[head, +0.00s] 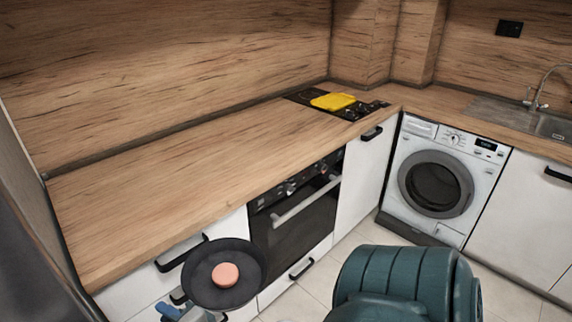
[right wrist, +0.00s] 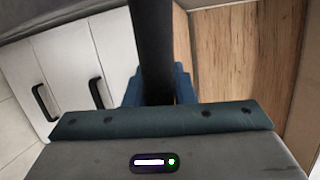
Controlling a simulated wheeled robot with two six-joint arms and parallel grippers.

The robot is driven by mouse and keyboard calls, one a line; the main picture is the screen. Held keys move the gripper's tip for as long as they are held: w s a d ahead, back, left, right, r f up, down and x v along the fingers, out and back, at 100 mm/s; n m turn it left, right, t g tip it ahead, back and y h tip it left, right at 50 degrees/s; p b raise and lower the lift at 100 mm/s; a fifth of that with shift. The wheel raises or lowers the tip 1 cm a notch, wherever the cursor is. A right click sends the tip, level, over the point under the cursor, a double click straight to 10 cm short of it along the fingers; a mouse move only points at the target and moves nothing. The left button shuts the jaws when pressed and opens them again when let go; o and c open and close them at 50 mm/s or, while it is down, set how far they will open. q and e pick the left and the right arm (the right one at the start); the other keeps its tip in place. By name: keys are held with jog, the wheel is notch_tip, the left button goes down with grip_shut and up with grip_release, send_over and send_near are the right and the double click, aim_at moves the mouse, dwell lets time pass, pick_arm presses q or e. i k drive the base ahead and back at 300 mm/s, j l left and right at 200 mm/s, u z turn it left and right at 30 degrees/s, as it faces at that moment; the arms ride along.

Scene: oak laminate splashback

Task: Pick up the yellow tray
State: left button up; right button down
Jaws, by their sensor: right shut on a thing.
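The yellow tray (head: 333,101) lies flat on the black hob (head: 365,110) at the far end of the counter. My right gripper (head: 181,305) is low in the head view, well away from the tray. It is shut on the black handle of a frying pan (head: 208,287), with a round pink-orange item (head: 225,274) in the pan. In the right wrist view the dark handle (right wrist: 152,45) runs between the blue fingers of my right gripper (right wrist: 157,88). My left gripper is not in view.
The long wooden counter (head: 200,150) is bare up to the hob. Below it are an oven (head: 295,210) and white cabinets with black handles. A washing machine (head: 440,180) and a sink (head: 550,125) are at the right. Pale floor tiles lie in front.

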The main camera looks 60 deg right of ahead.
aim_at(334, 101)
jog(key=l, duration=0.4)
jog(key=k+l+u, duration=0.1)
jog(key=l, duration=0.35)
jog(key=k+l+u, duration=0.1)
jog(key=l, duration=0.3)
jog(key=k+l, duration=0.15)
jog(key=l, duration=0.25)
jog(key=k+l+u, duration=0.1)
jog(key=l, duration=0.3)
jog(key=k+l, duration=0.1)
jog(key=l, duration=0.3)
jog(key=k+l+u, duration=0.1)
jog(key=l, duration=0.3)
jog(key=k+l+u, duration=0.1)
jog(key=l, duration=0.3)
jog(key=k, duration=0.05)
